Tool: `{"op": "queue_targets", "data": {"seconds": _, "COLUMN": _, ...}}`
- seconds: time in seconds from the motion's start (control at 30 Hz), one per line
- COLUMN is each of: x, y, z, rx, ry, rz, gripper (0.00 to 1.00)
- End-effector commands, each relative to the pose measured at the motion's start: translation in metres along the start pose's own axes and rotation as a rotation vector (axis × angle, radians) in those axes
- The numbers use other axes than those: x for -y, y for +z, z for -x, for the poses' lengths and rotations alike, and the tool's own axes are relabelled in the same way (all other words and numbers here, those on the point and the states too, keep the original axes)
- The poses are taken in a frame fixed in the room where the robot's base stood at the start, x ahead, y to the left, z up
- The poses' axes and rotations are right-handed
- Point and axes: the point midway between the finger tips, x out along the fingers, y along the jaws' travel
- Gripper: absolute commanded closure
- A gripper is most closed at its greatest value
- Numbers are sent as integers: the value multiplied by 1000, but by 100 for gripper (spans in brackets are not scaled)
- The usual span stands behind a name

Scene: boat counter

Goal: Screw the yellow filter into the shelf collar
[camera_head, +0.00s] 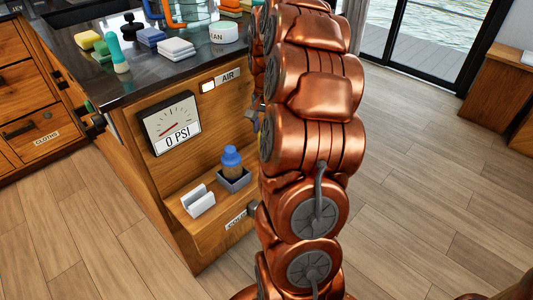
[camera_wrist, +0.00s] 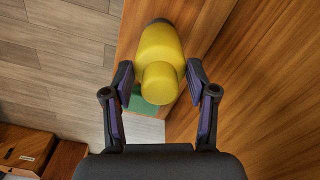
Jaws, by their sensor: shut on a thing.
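In the wrist view, the yellow filter (camera_wrist: 160,48) has a wide rounded body and a narrower round knob facing the camera. My gripper (camera_wrist: 159,82) is shut on it, with one dark, purple-padded finger at each side of the knob. A dark grey part shows at the filter's far end; I cannot tell whether it is the collar or part of the filter. In the head view, my copper-coloured arm hides most of the gripper and the filter. The wooden shelf (camera_head: 187,215) is low on the counter's end, its right part hidden by my arm. I cannot make out the collar.
On the shelf are a white slotted holder (camera_head: 198,201) and a blue-capped bottle (camera_head: 231,160) in a grey box (camera_head: 235,182). A gauge (camera_head: 171,123) reading 0 PSI is above. Sponges and cloths (camera_head: 177,48) crowd the dark countertop. The wooden floor is clear.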

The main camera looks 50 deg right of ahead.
Motion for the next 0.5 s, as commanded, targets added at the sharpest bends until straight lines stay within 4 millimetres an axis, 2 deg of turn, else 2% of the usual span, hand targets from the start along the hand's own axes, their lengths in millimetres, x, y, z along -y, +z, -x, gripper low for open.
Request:
{"op": "queue_targets", "data": {"seconds": 0.17, "x": 0, "y": 0, "z": 0, "rx": 1, "ry": 0, "rz": -2, "gripper": 66}}
{"op": "queue_targets", "data": {"seconds": 0.5, "x": 0, "y": 0, "z": 0, "rx": 2, "ry": 0, "rz": -150, "gripper": 66}}
